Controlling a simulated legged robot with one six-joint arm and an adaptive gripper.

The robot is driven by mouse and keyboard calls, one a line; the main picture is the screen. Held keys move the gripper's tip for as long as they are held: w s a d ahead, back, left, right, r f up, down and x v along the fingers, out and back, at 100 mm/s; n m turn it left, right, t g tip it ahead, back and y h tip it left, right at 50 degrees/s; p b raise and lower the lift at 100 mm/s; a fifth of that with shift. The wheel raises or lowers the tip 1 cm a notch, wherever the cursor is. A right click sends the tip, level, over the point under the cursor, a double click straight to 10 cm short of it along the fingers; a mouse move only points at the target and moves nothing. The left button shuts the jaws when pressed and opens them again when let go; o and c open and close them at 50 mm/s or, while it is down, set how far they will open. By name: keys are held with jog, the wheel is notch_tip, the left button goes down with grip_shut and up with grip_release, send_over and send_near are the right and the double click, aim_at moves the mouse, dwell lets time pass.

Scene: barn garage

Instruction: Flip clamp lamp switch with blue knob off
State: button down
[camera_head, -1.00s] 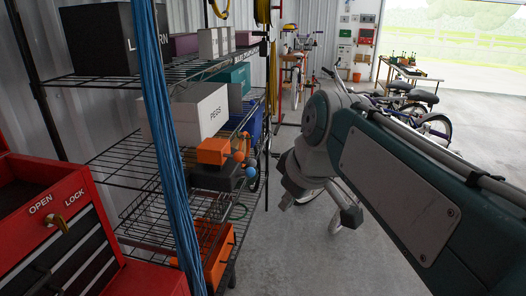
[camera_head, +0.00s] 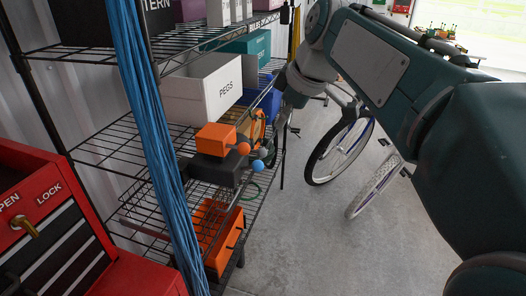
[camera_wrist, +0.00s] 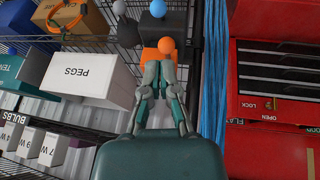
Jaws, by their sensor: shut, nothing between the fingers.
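The blue knob (camera_head: 263,152) is a small ball at the right edge of the wire shelf, by a dark box (camera_head: 212,170). An orange ball (camera_head: 243,148) and a grey ball (camera_head: 258,165) are beside it. In the wrist view the blue knob (camera_wrist: 157,8) is at the top edge, beyond the orange ball (camera_wrist: 166,45), with the grey ball (camera_wrist: 119,7) to its left. My gripper (camera_wrist: 159,66) is shut and empty, its tips just below the orange ball in that picture. I cannot tell whether they touch. The lamp itself is not clearly seen.
An orange block (camera_head: 215,138) sits on the dark box. A white PEGS bin (camera_head: 205,90) stands behind on the wire shelf. Blue cables (camera_head: 150,130) hang in front of the shelf. A red tool cabinet (camera_head: 120,275) is at left. Open floor (camera_head: 310,240) and bicycles lie right.

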aim_at(261, 163)
jog(key=x, duration=1.2)
jog(key=shift+f, duration=0.2)
jog(key=shift+w+f, duration=0.3)
jog(key=shift+f, duration=0.35)
jog(key=shift+d+f, duration=0.1)
jog(key=f+y, duration=0.1)
jog(key=d+f+t+y, duration=0.1)
jog(key=y, duration=0.1)
jog(key=f+t+y, duration=0.1)
jog(key=y, duration=0.1)
jog(key=shift+s+d+f+m, duration=0.1)
jog(key=shift+s+d+m, duration=0.2)
jog(key=shift+m, duration=0.1)
